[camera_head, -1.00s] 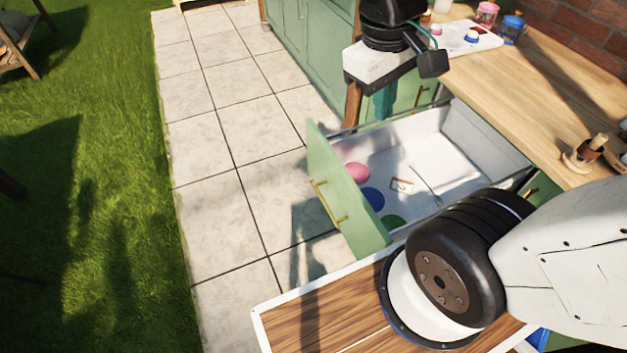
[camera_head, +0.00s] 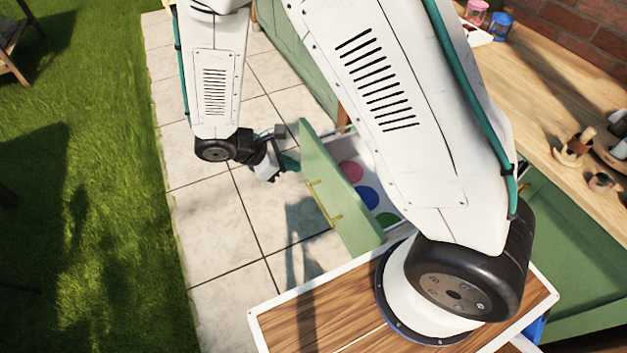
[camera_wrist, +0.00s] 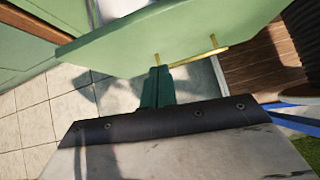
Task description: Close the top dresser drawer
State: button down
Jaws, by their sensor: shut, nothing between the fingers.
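The top drawer stands open, its green front panel (camera_head: 335,190) facing left over the tiled floor. A brass bar handle (camera_head: 324,204) is on that panel. Behind it, inside the drawer, a pink round thing (camera_head: 350,173), a blue one (camera_head: 367,197) and a green one (camera_head: 387,219) show; my arm hides the rest. My gripper (camera_head: 291,163) is outside the drawer, by the far end of the front panel. In the wrist view my gripper's green fingers (camera_wrist: 157,88) are together and empty, pointing at the front panel (camera_wrist: 180,32) close to the handle (camera_wrist: 200,56). I cannot tell whether they touch.
A wooden counter (camera_head: 540,75) runs along the right, with wooden pieces (camera_head: 572,150) and pink and blue jars (camera_head: 500,24) on it. Tiled floor (camera_head: 215,225) left of the drawer is free, with grass (camera_head: 90,200) beyond it.

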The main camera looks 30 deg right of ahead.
notch_tip(320, 180, down, 3)
jog(key=n, duration=0.1)
send_near(323, 183)
jog(key=x, duration=0.6)
jog(key=shift+a+f, duration=0.15)
jog(key=shift+a, duration=0.05)
jog(key=shift+d, duration=0.1)
